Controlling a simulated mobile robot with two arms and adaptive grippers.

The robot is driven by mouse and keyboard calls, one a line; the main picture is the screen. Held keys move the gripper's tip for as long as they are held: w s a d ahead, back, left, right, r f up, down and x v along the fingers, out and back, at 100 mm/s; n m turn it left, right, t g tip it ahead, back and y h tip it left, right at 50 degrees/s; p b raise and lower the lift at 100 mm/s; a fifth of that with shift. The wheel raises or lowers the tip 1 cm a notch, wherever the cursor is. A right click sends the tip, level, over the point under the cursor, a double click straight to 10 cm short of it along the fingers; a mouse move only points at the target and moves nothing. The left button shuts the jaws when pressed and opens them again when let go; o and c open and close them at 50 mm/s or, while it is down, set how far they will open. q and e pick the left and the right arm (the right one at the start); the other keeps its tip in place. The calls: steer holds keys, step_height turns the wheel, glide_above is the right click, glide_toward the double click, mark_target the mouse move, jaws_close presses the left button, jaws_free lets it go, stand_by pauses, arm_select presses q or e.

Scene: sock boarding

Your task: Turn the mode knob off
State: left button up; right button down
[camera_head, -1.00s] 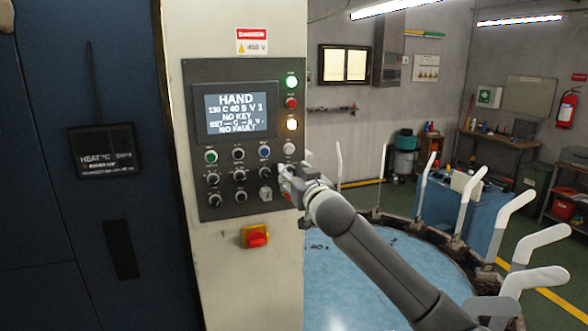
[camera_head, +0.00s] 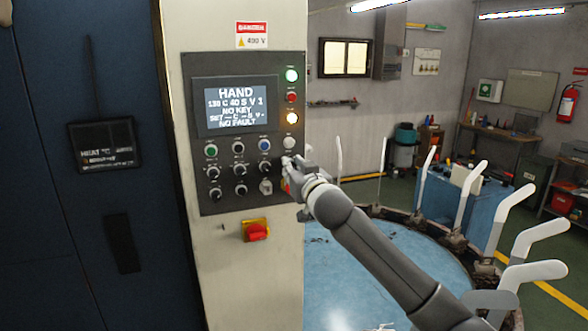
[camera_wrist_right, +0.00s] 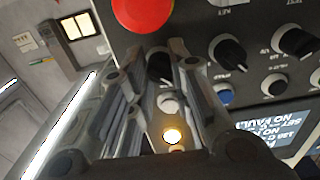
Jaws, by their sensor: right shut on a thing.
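My right gripper (camera_head: 289,166) is at the panel's right edge, below a white button (camera_head: 289,142). In the right wrist view, which sees the panel upside down, a black knob (camera_wrist_right: 159,66) sits between the fingertips of my right gripper (camera_wrist_right: 165,60), which is shut on it. I take this as the mode knob; its label is hidden. In the head view the fingers cover the knob. My left gripper is out of view.
A large red button (camera_wrist_right: 140,12) is close beside the fingertips. Other black knobs (camera_wrist_right: 228,52) and a blue button (camera_wrist_right: 225,97) are nearby. A red and yellow switch (camera_head: 256,231) is below the panel. White forms (camera_head: 465,190) stand around the blue round table (camera_head: 350,270).

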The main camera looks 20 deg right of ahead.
steer(key=shift+d+r+m+b, duration=0.15)
steer(key=shift+m+b, duration=0.65)
steer(key=shift+m, duration=1.4)
steer(key=shift+a+r+m+b, duration=0.1)
steer(key=shift+m+b, duration=0.7)
steer(key=shift+m, duration=1.4)
steer(key=shift+d+r, duration=0.1)
steer(key=c, duration=1.3)
jaws_free()
steer(key=shift+f, duration=0.3)
